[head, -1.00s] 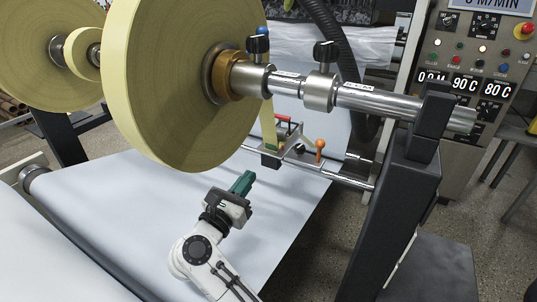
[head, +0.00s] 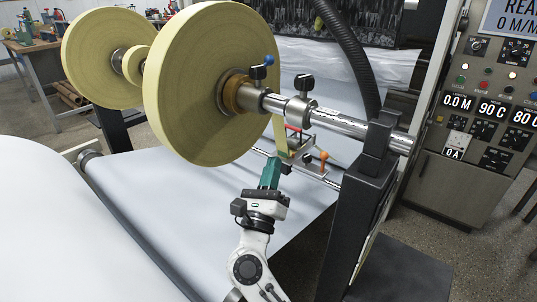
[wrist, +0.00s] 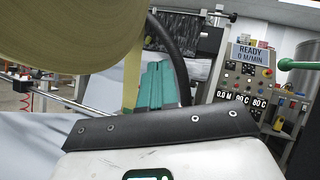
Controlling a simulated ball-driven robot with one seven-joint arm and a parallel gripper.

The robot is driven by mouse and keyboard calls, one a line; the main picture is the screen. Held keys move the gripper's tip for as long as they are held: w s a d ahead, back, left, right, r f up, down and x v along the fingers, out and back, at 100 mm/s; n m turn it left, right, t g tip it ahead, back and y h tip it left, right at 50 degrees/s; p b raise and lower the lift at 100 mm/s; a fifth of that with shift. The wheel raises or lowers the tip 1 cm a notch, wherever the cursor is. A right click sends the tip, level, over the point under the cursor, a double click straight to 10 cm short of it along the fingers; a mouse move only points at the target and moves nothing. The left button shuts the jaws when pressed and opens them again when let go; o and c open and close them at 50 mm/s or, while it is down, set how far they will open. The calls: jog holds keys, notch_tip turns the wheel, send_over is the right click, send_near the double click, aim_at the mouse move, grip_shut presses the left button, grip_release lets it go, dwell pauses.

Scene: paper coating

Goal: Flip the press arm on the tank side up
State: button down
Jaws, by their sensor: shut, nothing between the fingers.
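My gripper (head: 272,165) points up and away just in front of and left of the unit, under the yellow roll. Its teal fingers are shut and empty; they also show in the wrist view (wrist: 157,84). The gripper partly covers the unit's left end, so I cannot tell whether they touch.
A large yellow tape roll (head: 208,90) hangs on a steel shaft (head: 340,122) above my gripper. A dark upright post (head: 352,225) stands to the right. A white web (head: 150,190) spreads below and left. A control panel (head: 480,110) stands at the back right.

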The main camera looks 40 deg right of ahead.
jog(key=a+r+n+t+y, duration=0.1)
jog(key=n+t, duration=0.1)
jog(key=n, duration=0.1)
jog(key=a+r+n+t+y+p, duration=0.1)
jog(key=n+t+y, duration=0.1)
jog(key=n+t, duration=0.1)
jog(key=a+r+n+t+y+p, duration=0.1)
jog(key=r+n+t, duration=0.1)
jog(key=shift+w+a+n+y, duration=0.2)
jog(key=shift+a+n+y, duration=0.1)
jog(key=shift+n, duration=0.1)
